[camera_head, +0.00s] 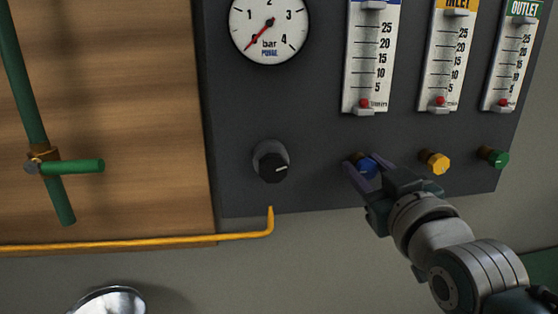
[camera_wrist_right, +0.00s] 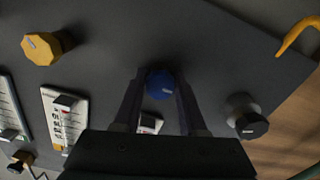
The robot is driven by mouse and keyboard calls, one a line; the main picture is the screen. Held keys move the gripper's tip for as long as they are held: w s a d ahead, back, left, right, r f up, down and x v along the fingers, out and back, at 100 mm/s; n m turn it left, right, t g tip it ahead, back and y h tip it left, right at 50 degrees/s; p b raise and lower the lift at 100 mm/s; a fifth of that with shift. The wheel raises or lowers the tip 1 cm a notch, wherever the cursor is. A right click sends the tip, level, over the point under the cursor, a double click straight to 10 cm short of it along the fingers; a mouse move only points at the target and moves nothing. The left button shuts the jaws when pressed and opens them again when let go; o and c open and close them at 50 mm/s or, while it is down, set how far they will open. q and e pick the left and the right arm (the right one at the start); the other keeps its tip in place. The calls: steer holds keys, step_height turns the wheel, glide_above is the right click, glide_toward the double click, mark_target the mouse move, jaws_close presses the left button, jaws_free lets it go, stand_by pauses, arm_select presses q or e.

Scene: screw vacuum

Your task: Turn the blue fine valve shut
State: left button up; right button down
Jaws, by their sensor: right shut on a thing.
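The blue fine valve (camera_head: 367,167) is a small blue knob low on the dark panel, below the left flow meter. My right gripper (camera_head: 359,172) reaches it from the lower right, with one finger on each side of the knob. In the right wrist view the blue knob (camera_wrist_right: 160,85) sits between the fingertips of the right gripper (camera_wrist_right: 160,92), which is shut on it. My left gripper is not in view.
A yellow valve (camera_head: 435,162) and a green valve (camera_head: 494,157) sit to the right. A black knob (camera_head: 271,162) is to the left, below the pressure gauge (camera_head: 269,27). A yellow pipe (camera_head: 150,243) and a green pipe handle (camera_head: 75,167) are farther left.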

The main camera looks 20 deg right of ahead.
stand_by(0.4)
steer(key=shift+c, duration=2.3)
jaws_free()
steer(key=v, duration=1)
steer(key=shift+d, duration=0.1)
